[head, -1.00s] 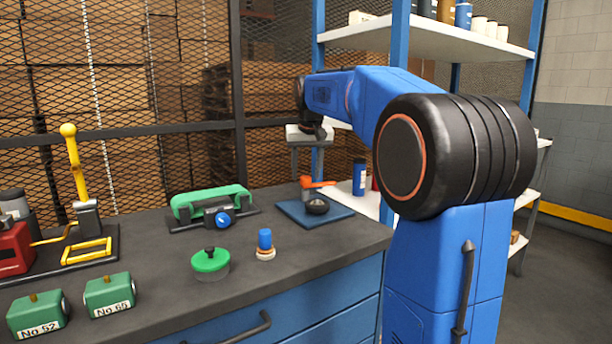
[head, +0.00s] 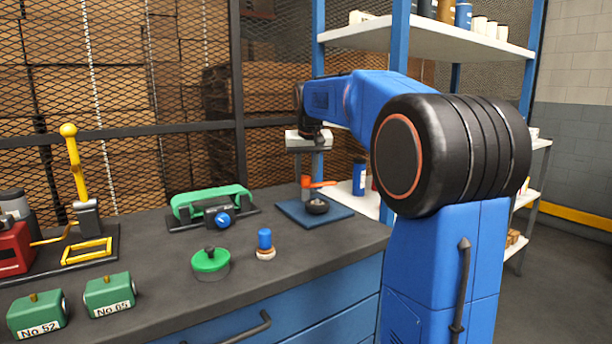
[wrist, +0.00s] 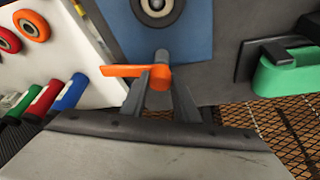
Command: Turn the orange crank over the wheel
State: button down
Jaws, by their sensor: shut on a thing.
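The orange crank (head: 319,184) stands at the back of a blue plate (head: 341,217), its arm pointing right in the head view. In the wrist view the crank (wrist: 120,71) points left. The dark round wheel (head: 317,206) sits on the plate in front of the crank's post; it is partly cut off at the top of the wrist view (wrist: 157,8). The crank's arm lies beside the wheel, not above it. My gripper (wrist: 160,78) is shut on the crank at its hub end, one finger on each side. It reaches down from above in the head view (head: 305,178).
A green-handled device (head: 212,204) stands left of the plate. A green-topped knob (head: 210,261) and a blue-topped peg (head: 265,244) stand nearer the front. A shelf with cans (head: 359,178) is close on the right; a mesh fence is behind.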

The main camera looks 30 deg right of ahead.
jog(key=m, duration=0.2)
jog(key=m+g+h, duration=0.1)
jog(key=m, duration=0.1)
jog(key=shift+w+a+m+h, duration=0.1)
jog(key=shift+a+m+h, duration=0.05)
jog(key=shift+m+h, duration=0.15)
jog(key=m+g+h, duration=0.1)
jog(key=m, duration=0.3)
jog(key=shift+w+m, duration=0.15)
jog(key=shift+m, duration=0.15)
jog(key=m+g, duration=0.2)
jog(key=m, duration=0.2)
jog(key=shift+w, duration=0.15)
jog(key=shift+w+m+g, duration=0.1)
jog(key=shift+m+g, duration=0.8)
jog(key=shift+m, duration=1.3)
jog(key=c, duration=1.4)
grip_release()
jog(key=shift+o, duration=0.2)
